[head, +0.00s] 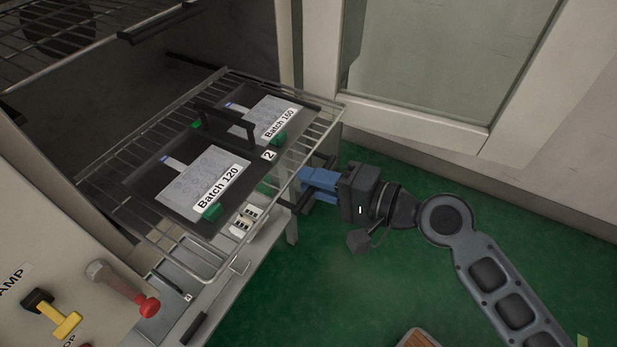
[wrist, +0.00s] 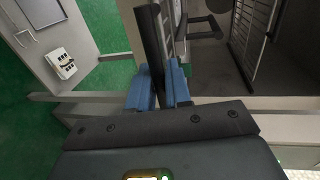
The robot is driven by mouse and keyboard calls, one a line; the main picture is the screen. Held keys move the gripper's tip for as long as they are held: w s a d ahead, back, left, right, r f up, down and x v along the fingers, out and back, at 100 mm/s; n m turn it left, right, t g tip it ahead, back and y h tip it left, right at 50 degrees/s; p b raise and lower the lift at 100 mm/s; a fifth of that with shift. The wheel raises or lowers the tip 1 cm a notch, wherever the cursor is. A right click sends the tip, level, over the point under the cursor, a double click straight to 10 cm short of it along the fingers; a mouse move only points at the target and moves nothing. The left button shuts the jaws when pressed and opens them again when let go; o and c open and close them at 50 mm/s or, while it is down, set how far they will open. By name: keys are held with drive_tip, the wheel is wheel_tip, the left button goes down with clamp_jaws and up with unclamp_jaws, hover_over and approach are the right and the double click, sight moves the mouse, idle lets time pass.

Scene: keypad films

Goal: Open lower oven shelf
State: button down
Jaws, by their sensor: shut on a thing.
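The lower oven shelf is a wire rack (head: 125,220) that stands out from the dark oven cavity (head: 150,80). A black tray (head: 150,205) lies on it, with film packets labelled Batch 120 (head: 205,180) and Batch 160 (head: 265,118). My gripper (head: 302,182) is at the rack's outer right edge, its blue fingers partly hidden by the rack. In the wrist view, its blue fingers (wrist: 158,88) are shut on a dark bar (wrist: 150,45).
An upper rack (head: 75,22) with a black handle (head: 160,22) is at the top left. A panel with a yellow lever (head: 62,318) and a red-tipped lever (head: 140,300) is at the lower left. A glazed frame (head: 430,125) stands behind.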

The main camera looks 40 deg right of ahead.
drive_tip(key=c, duration=1.3)
unclamp_jaws()
drive_tip(key=shift+o, duration=0.2)
drive_tip(key=shift+s, duration=0.1)
drive_tip(key=b+v, duration=0.1)
drive_tip(key=v, duration=0.6)
drive_tip(key=shift+s+b, duration=0.3)
drive_tip(key=shift+d, duration=0.1)
